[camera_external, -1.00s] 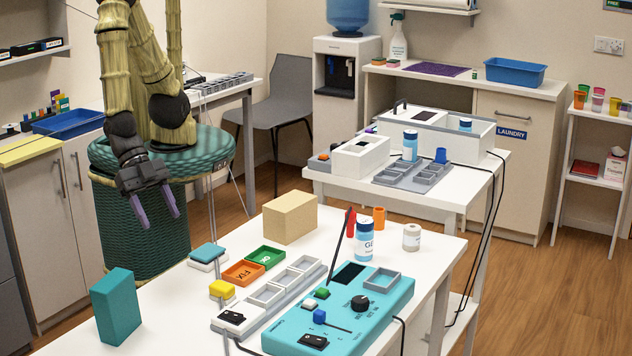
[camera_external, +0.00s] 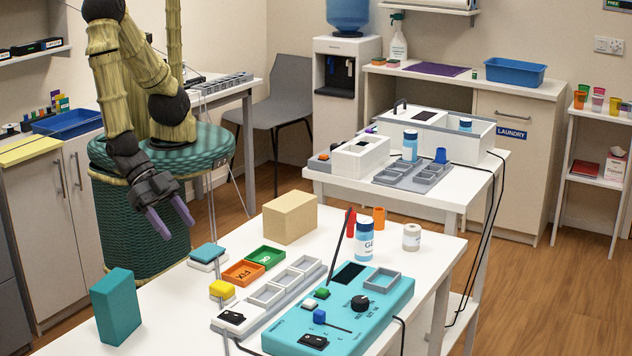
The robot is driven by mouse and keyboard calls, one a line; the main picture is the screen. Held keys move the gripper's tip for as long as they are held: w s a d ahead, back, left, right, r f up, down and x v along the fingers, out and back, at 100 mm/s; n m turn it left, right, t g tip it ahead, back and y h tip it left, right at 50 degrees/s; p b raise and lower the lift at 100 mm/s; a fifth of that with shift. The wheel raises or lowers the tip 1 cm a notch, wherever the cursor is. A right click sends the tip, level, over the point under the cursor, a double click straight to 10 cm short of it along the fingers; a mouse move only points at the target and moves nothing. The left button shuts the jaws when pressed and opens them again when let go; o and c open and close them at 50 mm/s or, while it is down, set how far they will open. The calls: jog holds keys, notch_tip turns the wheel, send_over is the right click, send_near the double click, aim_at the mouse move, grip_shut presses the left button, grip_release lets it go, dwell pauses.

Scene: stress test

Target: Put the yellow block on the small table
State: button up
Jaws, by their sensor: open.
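A small yellow block (camera_external: 222,289) sits near the left edge of the front white table (camera_external: 168,318), beside the orange tray. My gripper (camera_external: 175,226) has two purple fingers, spread apart with nothing between them. It hangs past the table's far left edge, above and to the left of the yellow block, and is not touching it. Which piece of furniture is the small table is not clear; a small white shelf table (camera_external: 598,112) with cups stands at the far right.
Near the yellow block are an orange tray (camera_external: 243,274), a green tray (camera_external: 265,257) and a teal-topped block (camera_external: 207,254). A tan box (camera_external: 290,217) and a tall teal block (camera_external: 116,306) stand on the table. A teal control panel (camera_external: 340,310) fills its right part.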

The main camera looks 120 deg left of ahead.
jog(key=b, duration=0.1)
send_near(220, 284)
jog(key=x, duration=0.4)
jog(key=shift+w+f, duration=0.1)
jog(key=shift+f, duration=0.2)
jog(key=shift+w+f, duration=0.25)
jog(key=shift+w, duration=0.05)
jog(key=shift+p+x, duration=0.4)
jog(key=shift+x, duration=2.25)
jog(key=c, duration=1.1)
jog(key=shift+r, duration=0.1)
